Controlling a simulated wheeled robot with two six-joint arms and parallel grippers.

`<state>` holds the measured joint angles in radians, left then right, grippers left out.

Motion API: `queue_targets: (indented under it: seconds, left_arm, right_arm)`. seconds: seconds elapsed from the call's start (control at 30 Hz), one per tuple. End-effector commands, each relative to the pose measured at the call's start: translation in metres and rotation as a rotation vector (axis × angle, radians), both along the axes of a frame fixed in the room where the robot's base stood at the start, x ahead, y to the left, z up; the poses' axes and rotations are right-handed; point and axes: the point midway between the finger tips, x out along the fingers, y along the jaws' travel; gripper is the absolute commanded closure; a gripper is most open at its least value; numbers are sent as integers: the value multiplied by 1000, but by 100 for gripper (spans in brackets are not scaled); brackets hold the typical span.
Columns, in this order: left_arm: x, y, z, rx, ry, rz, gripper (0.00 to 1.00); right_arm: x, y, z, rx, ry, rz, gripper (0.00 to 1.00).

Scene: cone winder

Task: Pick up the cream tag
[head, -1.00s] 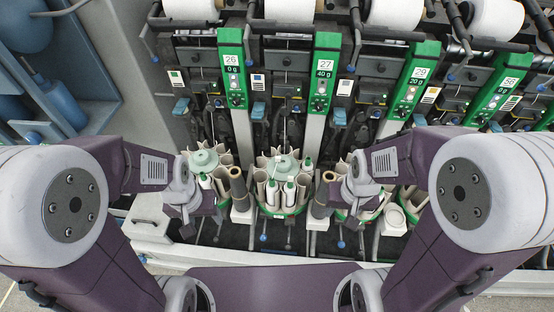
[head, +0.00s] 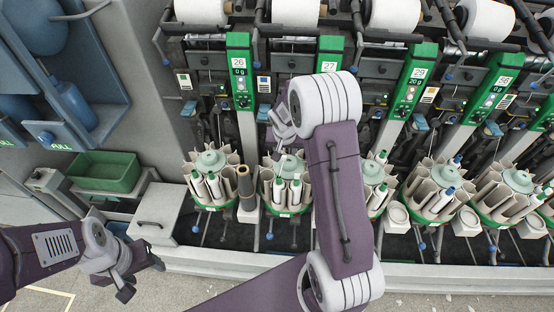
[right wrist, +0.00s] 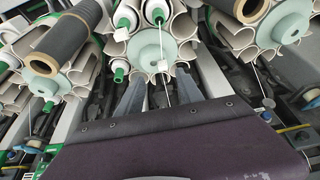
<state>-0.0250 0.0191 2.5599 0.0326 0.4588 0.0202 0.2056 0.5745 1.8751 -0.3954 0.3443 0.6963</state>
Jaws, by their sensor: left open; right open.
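No tag is plainly recognisable. In the right wrist view a small pale block (right wrist: 162,66) hangs at a thin thread in front of a round pale-green hub; I cannot tell whether it is the cream tag. My right gripper (right wrist: 160,92) is open, its two grey fingers apart below that block, with the thread running between them. In the head view my right gripper (head: 280,138) is in front of the winding unit marked 27, partly hidden by my arm. My left gripper (head: 138,278) is open and empty at the lower left, over the floor, away from the machine.
Round magazines (head: 211,190) with bobbins line the machine's front. A dark tube with a tan end (head: 245,182) stands between two of them. A green bin (head: 104,172) and a light box (head: 155,212) are at the left. Floor at the lower left is free.

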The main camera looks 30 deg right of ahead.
Motion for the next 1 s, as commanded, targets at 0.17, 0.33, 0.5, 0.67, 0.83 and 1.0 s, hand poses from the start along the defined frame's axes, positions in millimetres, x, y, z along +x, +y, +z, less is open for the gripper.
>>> queue_targets:
  seconds: [0.17,0.33,0.5,0.67,0.83,1.0]
  left_arm:
    - [0,0,4,0,0,0,43]
    - [0,0,5,0,0,0,43]
    - [0,0,14,0,0,0,43]
    - [0,0,17,0,0,0,43]
    - [0,0,16,0,0,0,43]
    - [0,0,16,0,0,0,43]
  right_arm:
    - [8,-5,-25,0,6,1,56]
    - [12,-7,-34,0,0,2,56]
    - [22,-11,-50,1,5,1,56]
    - [32,-15,-75,1,3,2,56]
    - [34,-16,-80,1,0,3,56]
    - [34,-16,-80,1,1,2,73]
